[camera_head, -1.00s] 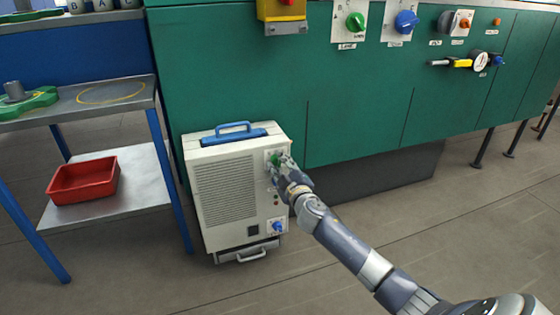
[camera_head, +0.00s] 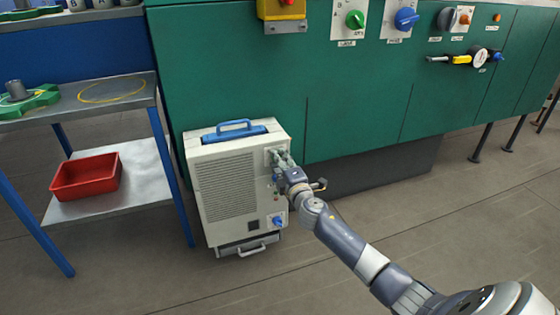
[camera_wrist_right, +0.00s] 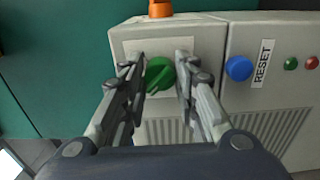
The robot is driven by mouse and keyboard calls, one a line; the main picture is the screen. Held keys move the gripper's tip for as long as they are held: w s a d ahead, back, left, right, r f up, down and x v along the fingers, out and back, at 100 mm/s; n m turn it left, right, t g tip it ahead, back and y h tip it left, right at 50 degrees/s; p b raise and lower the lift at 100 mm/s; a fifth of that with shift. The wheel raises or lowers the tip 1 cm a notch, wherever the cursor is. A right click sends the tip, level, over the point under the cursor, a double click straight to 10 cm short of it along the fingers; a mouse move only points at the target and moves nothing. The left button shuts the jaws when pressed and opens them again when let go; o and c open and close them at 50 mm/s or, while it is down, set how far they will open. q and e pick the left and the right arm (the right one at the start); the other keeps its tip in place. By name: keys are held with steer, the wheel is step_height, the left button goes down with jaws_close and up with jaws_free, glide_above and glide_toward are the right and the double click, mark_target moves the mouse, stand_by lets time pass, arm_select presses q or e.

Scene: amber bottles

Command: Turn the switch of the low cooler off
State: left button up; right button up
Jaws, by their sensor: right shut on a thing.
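The low cooler (camera_head: 225,190) is a cream box with a grille and a blue top handle, standing on the floor before the green cabinet. Its switch, a green knob (camera_wrist_right: 157,76) on a pale plate, shows in the right wrist view near the upper edge of the cooler's face. My right gripper (camera_head: 281,158) is at the upper right of that face, and its fingers hide most of the knob in the head view. In the right wrist view the fingers (camera_wrist_right: 160,80) stand on both sides of the knob, shut on it. My left gripper is not in view.
A blue RESET button (camera_wrist_right: 238,68) and small green and red lamps lie beside the switch. A blue knob (camera_head: 278,221) is low on the cooler. The cabinet has other knobs (camera_head: 355,19) above. A shelf table with a red bin (camera_head: 86,177) stands left. The floor in front is clear.

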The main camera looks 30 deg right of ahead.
steer(key=shift+f, duration=0.1)
stand_by(0.3)
steer(key=o, duration=1.1)
steer(key=shift+c, duration=0.2)
steer(key=v, duration=1.2)
